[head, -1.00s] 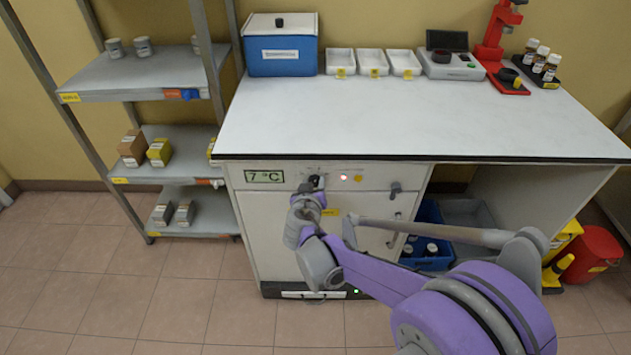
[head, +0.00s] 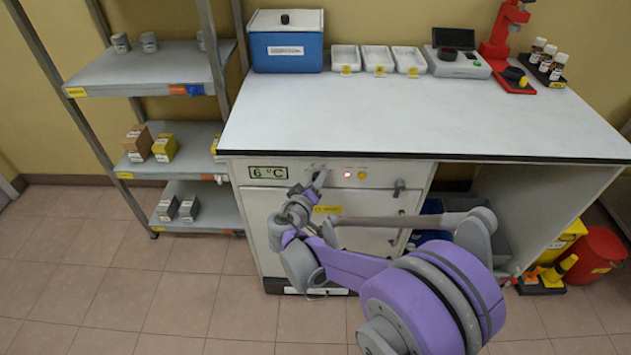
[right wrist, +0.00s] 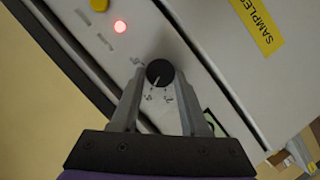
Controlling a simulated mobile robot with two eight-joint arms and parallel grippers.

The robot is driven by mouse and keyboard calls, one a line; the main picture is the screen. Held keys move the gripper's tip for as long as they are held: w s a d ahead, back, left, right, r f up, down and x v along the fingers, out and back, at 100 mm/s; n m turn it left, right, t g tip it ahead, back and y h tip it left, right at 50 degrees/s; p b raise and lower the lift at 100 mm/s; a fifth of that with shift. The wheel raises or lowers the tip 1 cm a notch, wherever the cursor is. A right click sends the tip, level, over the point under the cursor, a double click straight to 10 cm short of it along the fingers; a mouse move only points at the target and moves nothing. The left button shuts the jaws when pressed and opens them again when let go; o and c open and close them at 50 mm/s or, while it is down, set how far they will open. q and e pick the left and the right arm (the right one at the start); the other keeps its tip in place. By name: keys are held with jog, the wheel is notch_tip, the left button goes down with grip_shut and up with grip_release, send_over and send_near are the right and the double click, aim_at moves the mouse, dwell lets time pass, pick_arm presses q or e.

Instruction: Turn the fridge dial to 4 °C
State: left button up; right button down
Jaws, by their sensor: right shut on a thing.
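The fridge (head: 262,225) is a white cabinet under the worktop. Its display (head: 267,173) reads 6 °C. The dial is a round black knob with a white pointer line, seen in the right wrist view (right wrist: 159,72), with small scale marks on the panel around it. My right gripper (head: 319,179) is at the fridge's control panel, shut on the dial, with one finger on each side of it. The gripper and wrist mostly hide the dial in the head view. My left gripper is not in view.
A lit red lamp (head: 347,174) and a yellow button (head: 362,175) sit right of the dial. A handle (head: 399,187) is farther right. The worktop (head: 420,120) above has a clear middle. A shelf rack (head: 150,80) stands at left.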

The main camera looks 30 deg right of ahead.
dwell(0.3)
jog(key=shift+c, duration=2)
grip_release()
jog(key=shift+s+a, duration=0.1)
jog(key=p+v, duration=0.1)
jog(key=v, duration=0.9)
jog(key=shift+s+a+p, duration=0.2)
jog(key=shift+p, duration=0.2)
